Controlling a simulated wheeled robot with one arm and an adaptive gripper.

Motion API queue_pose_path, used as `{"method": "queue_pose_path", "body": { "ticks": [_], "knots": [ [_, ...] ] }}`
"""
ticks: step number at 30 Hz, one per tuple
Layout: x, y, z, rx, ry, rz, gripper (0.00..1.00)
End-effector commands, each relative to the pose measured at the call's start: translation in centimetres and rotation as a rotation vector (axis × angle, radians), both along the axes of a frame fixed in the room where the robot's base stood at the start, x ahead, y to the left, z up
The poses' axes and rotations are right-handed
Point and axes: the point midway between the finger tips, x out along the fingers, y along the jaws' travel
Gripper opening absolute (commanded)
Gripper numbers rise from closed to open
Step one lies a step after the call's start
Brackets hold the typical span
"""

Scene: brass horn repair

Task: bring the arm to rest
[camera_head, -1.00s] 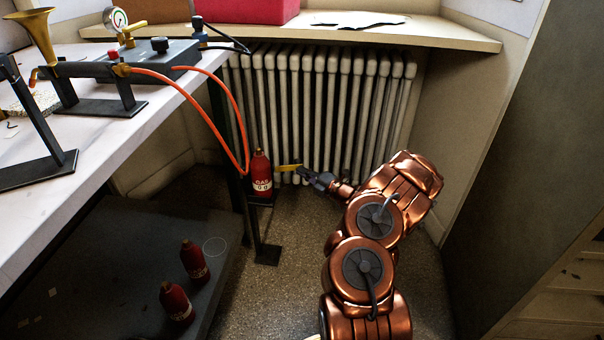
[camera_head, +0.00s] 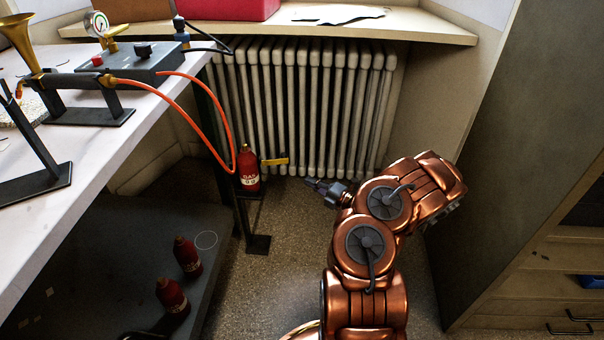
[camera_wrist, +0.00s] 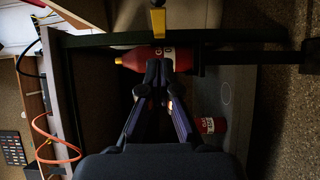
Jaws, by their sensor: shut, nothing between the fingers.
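My gripper (camera_head: 312,184) is shut and empty at the end of my copper arm, low in front of the radiator. It is to the right of the red gas canister (camera_head: 249,174) and apart from it and its yellow lever (camera_head: 275,161). In the wrist view my shut fingers (camera_wrist: 158,68) point toward the canister (camera_wrist: 142,58), and the yellow lever (camera_wrist: 157,22) shows above it. The fingers cover part of the canister there. My arm is bent, its elbow toward the cabinet on the right.
A workbench (camera_head: 110,150) with a torch and brass horn stands at left. An orange hose (camera_head: 205,125) runs down to the canister. The radiator (camera_head: 300,110) is behind, under a shelf (camera_head: 400,32). A tall cabinet (camera_head: 520,150) stands close at right. Two red canisters (camera_head: 187,256) are on the lower shelf.

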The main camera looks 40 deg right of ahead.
Motion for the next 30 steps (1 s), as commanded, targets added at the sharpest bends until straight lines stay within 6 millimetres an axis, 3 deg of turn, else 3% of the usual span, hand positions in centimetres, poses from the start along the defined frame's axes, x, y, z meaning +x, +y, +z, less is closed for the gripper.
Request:
{"method": "queue_pose_path", "body": {
  "ticks": [6, 14, 17, 20, 23, 30],
  "knots": [
    [-1.6, -0.7, 0.1, 0.000, -0.001, -0.002, 0.00],
    [-1.7, -0.6, 0.2, -0.001, -0.003, 0.001, 0.00],
    [-1.2, 0.2, 1.5, -0.024, -0.018, 0.027, 0.00],
    [0.0, 2.5, 4.7, -0.086, -0.057, 0.096, 0.00],
    [1.4, 6.2, 9.0, -0.181, -0.116, 0.202, 0.00],
    [2.3, 16.8, 19.6, -0.445, -0.306, 0.485, 0.00]
  ]
}}
